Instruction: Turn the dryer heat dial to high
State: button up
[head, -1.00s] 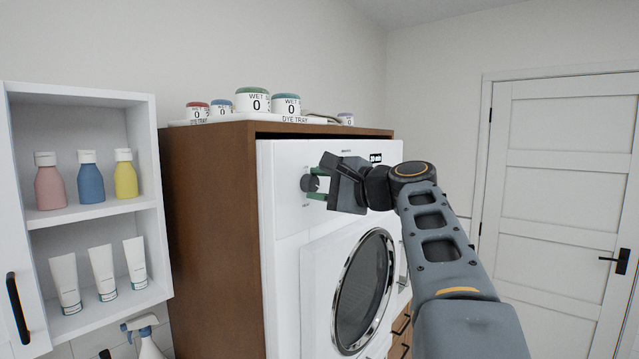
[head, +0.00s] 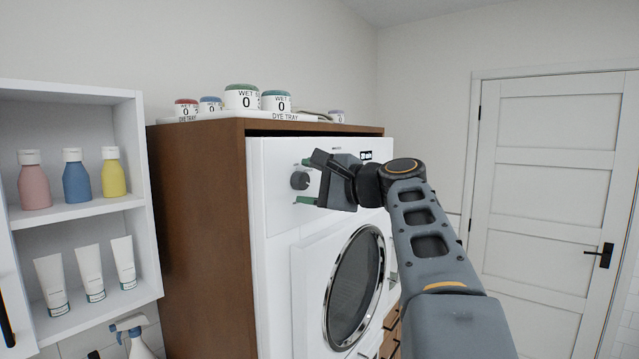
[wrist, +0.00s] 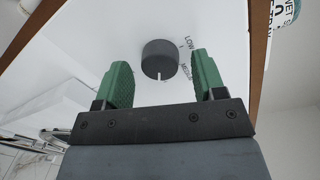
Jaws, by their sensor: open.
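The heat dial (head: 300,180) is a dark round knob on the white dryer's (head: 280,220) upper front panel. In the wrist view the dial (wrist: 160,57) has a white mark on its lower edge, toward my gripper's palm. The labels LOW and a partly covered MEDIUM show to its right; I see no HIGH label. My gripper (head: 304,181) is open. In the wrist view its green fingers (wrist: 160,66) stand on either side of the dial, with gaps on both sides. In the head view they are above and below it.
The dryer's round door (head: 355,288) is below my gripper. A brown cabinet (head: 200,230) surrounds the dryer, with a dye tray (head: 210,117) of several jars on top. An open shelf (head: 75,217) with bottles and tubes is at left. A white door (head: 545,190) is at right.

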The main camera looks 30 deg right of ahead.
jog(key=b+v, duration=0.3)
jog(key=v, duration=1)
jog(key=shift+s+d, duration=0.2)
jog(key=shift+s, duration=0.15)
